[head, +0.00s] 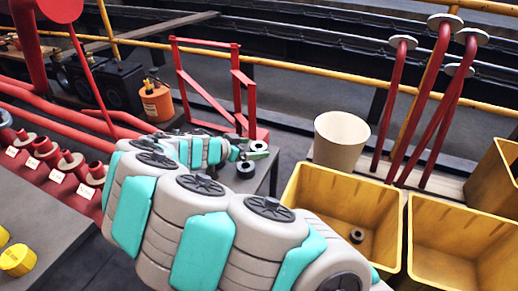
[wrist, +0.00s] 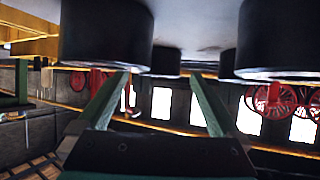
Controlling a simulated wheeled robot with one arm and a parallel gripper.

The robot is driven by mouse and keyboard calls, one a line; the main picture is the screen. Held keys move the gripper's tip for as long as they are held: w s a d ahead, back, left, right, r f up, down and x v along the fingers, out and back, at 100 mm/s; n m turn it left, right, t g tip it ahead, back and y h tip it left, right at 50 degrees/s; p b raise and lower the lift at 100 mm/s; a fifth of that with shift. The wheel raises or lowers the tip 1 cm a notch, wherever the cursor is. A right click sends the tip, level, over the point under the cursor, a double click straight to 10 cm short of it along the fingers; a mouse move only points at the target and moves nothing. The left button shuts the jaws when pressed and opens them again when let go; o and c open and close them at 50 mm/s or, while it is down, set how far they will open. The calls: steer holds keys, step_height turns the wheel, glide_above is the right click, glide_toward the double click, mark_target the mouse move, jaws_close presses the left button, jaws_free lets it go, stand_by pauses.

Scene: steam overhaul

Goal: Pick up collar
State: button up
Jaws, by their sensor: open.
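Dark ring-shaped parts that look like collars stand on a small grey table (head: 268,172). One collar (head: 245,169) is on the near side of my gripper (head: 249,155), and another collar (head: 258,146) is at its far side. I cannot tell which is meant. In the wrist view my gripper (wrist: 160,79) has its two green fingers apart with nothing held between them. Large dark cylinders, one at left (wrist: 105,38) and one at right (wrist: 280,40), show close by, with smaller ones behind. My arm hides much of the table.
A yellow bin (head: 309,188) at right holds a small dark ring part (head: 356,235). A second yellow bin (head: 470,208) is beside it. A cream bucket (head: 340,140), red bent pipes (head: 440,90), a red frame (head: 207,85) and an orange can (head: 156,103) stand around the table.

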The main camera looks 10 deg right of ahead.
mark_target(262, 147)
steer(key=x, duration=0.3)
steer(key=shift+d, duration=0.25)
jaws_close()
stand_by(0.6)
